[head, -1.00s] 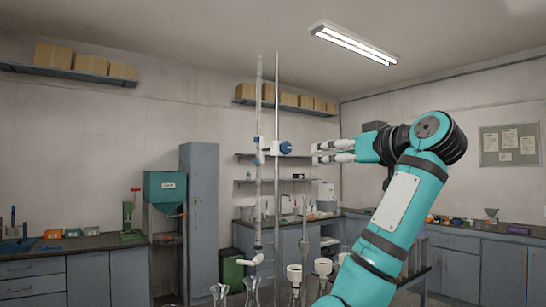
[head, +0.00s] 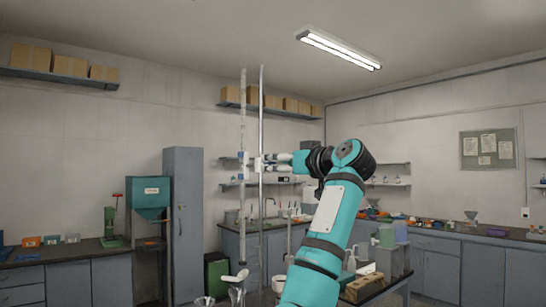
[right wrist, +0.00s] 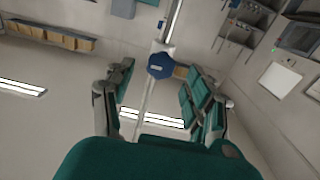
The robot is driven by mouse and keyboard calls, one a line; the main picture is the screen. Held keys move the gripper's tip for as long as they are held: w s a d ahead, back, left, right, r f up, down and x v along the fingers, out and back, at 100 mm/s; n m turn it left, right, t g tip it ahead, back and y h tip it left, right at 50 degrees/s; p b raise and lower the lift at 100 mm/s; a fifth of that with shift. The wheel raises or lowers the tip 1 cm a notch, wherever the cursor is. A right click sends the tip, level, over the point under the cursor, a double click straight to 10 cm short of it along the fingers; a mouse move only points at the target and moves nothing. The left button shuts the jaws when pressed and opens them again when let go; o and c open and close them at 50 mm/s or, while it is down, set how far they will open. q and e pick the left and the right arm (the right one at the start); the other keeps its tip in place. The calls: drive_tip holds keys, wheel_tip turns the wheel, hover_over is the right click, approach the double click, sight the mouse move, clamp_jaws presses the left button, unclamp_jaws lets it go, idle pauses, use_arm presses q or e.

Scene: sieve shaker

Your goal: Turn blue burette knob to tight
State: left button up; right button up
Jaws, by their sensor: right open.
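The blue knob (right wrist: 161,65) sits on the clamp at the metal rod in the right wrist view. My right gripper (right wrist: 160,70) is open there, with one finger on each side of the knob and gaps showing between. In the head view my right gripper (head: 268,163) reaches the upright rod (head: 261,110) from the right, and its fingers largely hide the knob. The glass burette (head: 243,120) stands upright to the left of the rod. A white tap (head: 236,277) shows at its lower end. My left gripper is not in view.
Glassware (head: 238,297) stands below the burette, partly cut off by the lower edge. A wooden block (head: 364,288) lies to the right of my arm. Shelves and benches line the walls behind. The air left of the burette is clear.

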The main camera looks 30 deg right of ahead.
drive_tip(key=shift+w+a+p, duration=0.1)
drive_tip(key=shift+w+p, duration=0.25)
drive_tip(key=shift+w, duration=1)
drive_tip(key=shift+c, duration=0.4)
clamp_jaws()
